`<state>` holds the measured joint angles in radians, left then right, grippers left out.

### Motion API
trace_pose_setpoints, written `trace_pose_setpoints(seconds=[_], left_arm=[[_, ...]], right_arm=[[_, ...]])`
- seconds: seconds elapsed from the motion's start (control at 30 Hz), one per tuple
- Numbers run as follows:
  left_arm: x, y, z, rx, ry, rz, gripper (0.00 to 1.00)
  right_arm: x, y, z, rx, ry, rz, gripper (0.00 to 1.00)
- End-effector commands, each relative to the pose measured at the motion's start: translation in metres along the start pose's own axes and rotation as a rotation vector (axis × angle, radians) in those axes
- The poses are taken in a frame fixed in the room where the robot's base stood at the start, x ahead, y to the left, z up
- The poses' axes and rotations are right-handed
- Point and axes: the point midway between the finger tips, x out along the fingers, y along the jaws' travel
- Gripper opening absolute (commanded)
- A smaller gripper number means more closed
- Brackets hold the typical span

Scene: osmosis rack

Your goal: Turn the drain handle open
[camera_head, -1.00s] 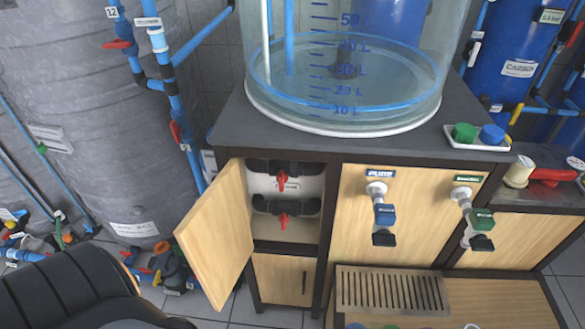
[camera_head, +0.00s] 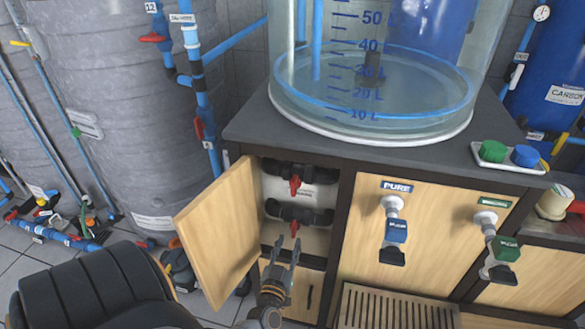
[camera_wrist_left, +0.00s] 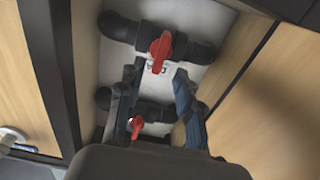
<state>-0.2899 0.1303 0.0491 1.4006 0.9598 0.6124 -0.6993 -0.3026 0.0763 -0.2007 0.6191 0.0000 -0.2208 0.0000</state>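Two black valves with red handles sit one above the other inside the open cabinet. The upper red handle (camera_head: 295,186) and lower red handle (camera_head: 295,228) both point roughly downward in the head view. Their labels are too small to read, so I cannot tell which is the drain. My left gripper (camera_head: 281,252) is open and empty, its fingers pointing up just below the lower handle. My right gripper is not in view.
The open wooden door (camera_head: 215,235) stands left of my left gripper. A dark cabinet post (camera_head: 340,230) bounds the opening on the right. Taps (camera_head: 395,232) and a slatted drip tray (camera_head: 395,310) are farther right. A water tank (camera_head: 375,90) stands on top.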

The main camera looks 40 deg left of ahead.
Motion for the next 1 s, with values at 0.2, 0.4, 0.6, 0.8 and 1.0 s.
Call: trace_pose_setpoints(seconds=[0.2, 0.4, 0.6, 0.8, 1.0], left_arm=[[0.036, 0.001, 0.001, 0.0, 0.0, 0.002, 0.35], [0.049, 0.0, 0.001, 0.0, -0.002, 0.001, 0.35], [0.05, 0.0, 0.001, 0.0, -0.002, 0.001, 0.35], [0.05, 0.0, 0.001, 0.0, -0.002, 0.001, 0.1], [0.05, 0.0, 0.001, 0.0, -0.002, 0.001, 0.0]], right_arm=[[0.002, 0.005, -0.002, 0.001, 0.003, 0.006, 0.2], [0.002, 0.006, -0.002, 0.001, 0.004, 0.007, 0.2], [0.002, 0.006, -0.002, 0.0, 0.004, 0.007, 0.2], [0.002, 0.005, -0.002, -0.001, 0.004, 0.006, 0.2], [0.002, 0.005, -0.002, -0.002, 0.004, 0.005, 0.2]])
